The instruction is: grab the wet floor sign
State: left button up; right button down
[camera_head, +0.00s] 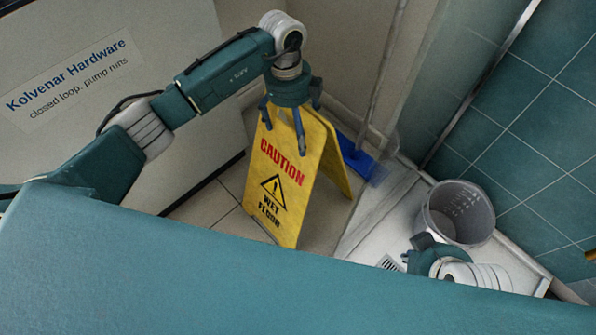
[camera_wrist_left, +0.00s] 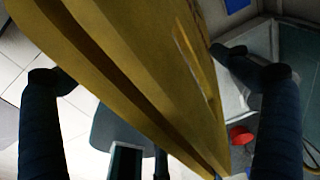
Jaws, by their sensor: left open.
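The yellow wet floor sign (camera_head: 283,180) stands upright and unfolded on the tiled floor, with its "CAUTION" face toward the head camera. My left gripper (camera_head: 283,133) is above it, fingers pointing down on either side of its top edge. The left gripper is open. In the left wrist view, the sign's yellow panels (camera_wrist_left: 130,70) run between the two dark fingers (camera_wrist_left: 165,85), with gaps visible beside them. My right gripper (camera_head: 425,254) is partly visible at the lower right; its fingers cannot be made out clearly.
A grey bin (camera_head: 457,213) stands on a white tray-like base (camera_head: 375,225) at the right. A blue broom or mop head (camera_head: 358,158) is behind the sign. A white panel lettered "Kolvenar Hardware" (camera_head: 75,75) is at the left. A teal surface fills the foreground.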

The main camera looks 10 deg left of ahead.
pick_arm(q)
jog(key=shift+c, duration=0.3)
jog(key=c, duration=1.7)
jog(key=shift+c, duration=0.2)
